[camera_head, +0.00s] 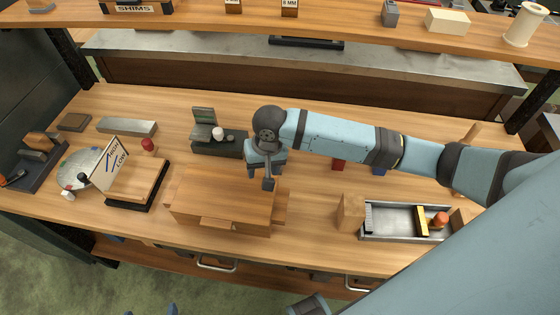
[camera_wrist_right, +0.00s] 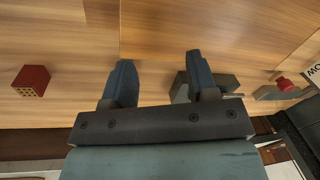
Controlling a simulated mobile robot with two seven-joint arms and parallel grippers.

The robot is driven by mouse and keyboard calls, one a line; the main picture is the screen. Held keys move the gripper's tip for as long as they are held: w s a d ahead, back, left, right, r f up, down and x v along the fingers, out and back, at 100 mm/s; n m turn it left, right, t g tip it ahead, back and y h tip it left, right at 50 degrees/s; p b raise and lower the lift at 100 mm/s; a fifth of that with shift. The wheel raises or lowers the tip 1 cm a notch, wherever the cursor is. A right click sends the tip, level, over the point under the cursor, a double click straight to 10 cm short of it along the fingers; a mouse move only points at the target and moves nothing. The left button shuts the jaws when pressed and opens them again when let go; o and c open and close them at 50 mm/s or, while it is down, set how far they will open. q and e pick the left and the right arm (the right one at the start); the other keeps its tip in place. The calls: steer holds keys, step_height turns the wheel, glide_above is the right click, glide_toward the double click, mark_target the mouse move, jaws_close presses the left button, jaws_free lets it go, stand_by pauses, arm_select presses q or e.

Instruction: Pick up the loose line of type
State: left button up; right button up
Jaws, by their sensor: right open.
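My right gripper (camera_head: 262,172) is over the wooden block stand (camera_head: 220,198) at the middle of the bench. I cannot pick out the loose line of type for certain. A metal tray (camera_head: 385,232) at the right holds a yellow bar (camera_head: 421,220) and a red-topped piece (camera_head: 440,219), with thin metal at its left end. Small blue tips at the bottom edge of the head view may be my left gripper (camera_head: 160,311); its state is unclear.
A dark device (camera_head: 222,148) stands behind the stand. A red block (camera_wrist_right: 31,81) shows left in the wrist view. A grey bar (camera_head: 127,126), a round plate and a sign-bearing wooden stand (camera_head: 136,184) are at the left. A shelf (camera_head: 200,20) crosses the back.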

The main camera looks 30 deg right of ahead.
steer(key=w+d+r+m+h, duration=0.25)
steer(key=w+d+m, duration=0.25)
steer(key=w+d, duration=0.3)
steer(key=shift+g+y, duration=0.4)
steer(key=shift+y, duration=0.05)
steer(key=f, duration=0.5)
steer(key=d+f, duration=0.1)
steer(key=f, duration=0.2)
steer(key=shift+s, duration=0.3)
steer(key=shift+w+d+f+b, duration=0.1)
steer(key=shift+w+d+f, duration=0.1)
steer(key=shift+f, duration=0.7)
steer(key=shift+w+d+f+b, duration=0.15)
steer(key=shift+w+f, duration=0.05)
steer(key=shift+f, duration=0.7)
steer(key=shift+w+d+f+b, duration=0.1)
steer(key=shift+w+d+f, duration=0.1)
steer(key=shift+f, duration=0.7)
steer(key=shift+a+r, duration=0.1)
jaws_close()
